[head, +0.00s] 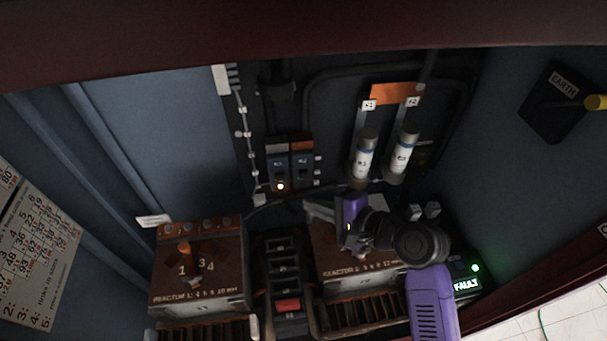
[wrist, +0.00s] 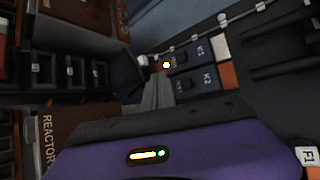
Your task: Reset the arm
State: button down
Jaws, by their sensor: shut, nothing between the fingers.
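My arm comes in from the lower right in the head view, with a purple link and dark joints. My gripper (wrist: 158,90) shows in the wrist view as narrow grey fingers, shut and empty, beyond its purple body. In the head view the purple body (head: 352,213) is over the right-hand reactor box (head: 345,250), below two white-labelled fuses (head: 363,160). The fingers point towards the K1 and K2 switches (head: 289,162), beside a lit lamp (wrist: 167,65). I cannot tell whether they touch anything.
The left reactor box (head: 200,270) has an orange knob (head: 185,250). A dark switch column (head: 285,280) stands between the boxes. A green-lit FAULT panel (head: 467,275) is at lower right, and an EARTH plate (head: 560,100) is on the right wall.

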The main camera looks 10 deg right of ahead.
dwell(0.4)
jog(key=w+d+r+n+t+h, duration=0.2)
jog(key=w+d+r+t, duration=0.1)
jog(key=d+r, duration=0.1)
jog(key=s+d+f+n+t+h+b, duration=0.1)
jog(key=s+d+f+n+t+h, duration=0.15)
jog(key=s+d+t+h, duration=0.4)
jog(key=s+d+f+n+g+b, duration=0.1)
jog(key=s+n+g+b, duration=0.3)
jog(key=s, duration=2.9)
jog(key=n, duration=0.4)
jog(key=shift+s+d+n, duration=0.2)
jog(key=shift+d+n, duration=0.05)
jog(key=shift+n, duration=0.1)
